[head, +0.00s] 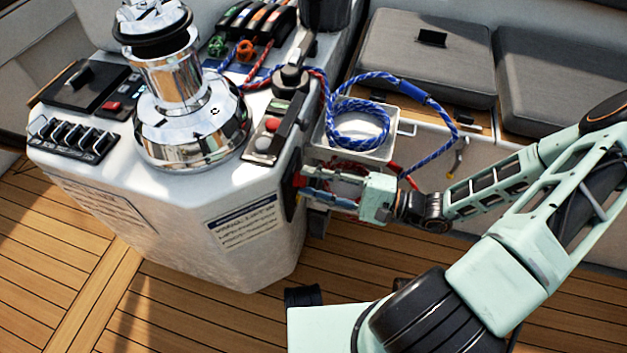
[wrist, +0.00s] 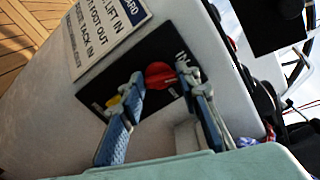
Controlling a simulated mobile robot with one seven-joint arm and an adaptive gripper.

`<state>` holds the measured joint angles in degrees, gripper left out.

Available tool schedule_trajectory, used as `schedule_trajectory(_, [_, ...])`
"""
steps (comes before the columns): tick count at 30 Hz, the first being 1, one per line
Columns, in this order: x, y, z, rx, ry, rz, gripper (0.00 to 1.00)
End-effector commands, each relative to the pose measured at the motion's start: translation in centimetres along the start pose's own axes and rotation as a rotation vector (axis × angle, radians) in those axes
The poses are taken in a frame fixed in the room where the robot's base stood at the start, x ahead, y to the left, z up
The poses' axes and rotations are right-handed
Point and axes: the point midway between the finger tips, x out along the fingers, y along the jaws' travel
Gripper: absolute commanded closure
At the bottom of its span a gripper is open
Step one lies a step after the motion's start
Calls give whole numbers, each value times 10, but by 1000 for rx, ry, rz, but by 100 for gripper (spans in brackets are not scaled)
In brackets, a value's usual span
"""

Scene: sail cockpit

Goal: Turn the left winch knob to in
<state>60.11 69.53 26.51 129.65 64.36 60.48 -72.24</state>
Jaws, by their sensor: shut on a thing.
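The red knob (wrist: 160,76) sits on a black panel (wrist: 118,70) on the side of the white console. The letters "IN" show on the panel's upper right in the wrist view. In the head view the panel (head: 290,196) is seen edge-on, and the knob is mostly hidden by my gripper. My gripper (head: 312,190) reaches in from the right, against the console side. In the wrist view its two blue fingers (wrist: 160,72) stand on either side of the knob and are shut on it. I cannot tell which mark the knob points to.
A chrome winch (head: 190,120) stands on the console (head: 150,215). A white tray (head: 385,152) with coiled blue rope (head: 358,122) hangs just above my gripper. Grey cushions (head: 425,60) lie behind. The teak floor (head: 190,310) in front is clear.

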Motion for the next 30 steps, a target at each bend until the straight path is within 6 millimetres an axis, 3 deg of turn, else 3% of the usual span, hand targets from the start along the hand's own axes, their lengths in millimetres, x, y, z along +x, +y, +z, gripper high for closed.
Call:
schedule_trajectory(15, [-1,2,0,-328,3,2,94])
schedule_trajectory(30, [-1,2,0,-387,2,2,94])
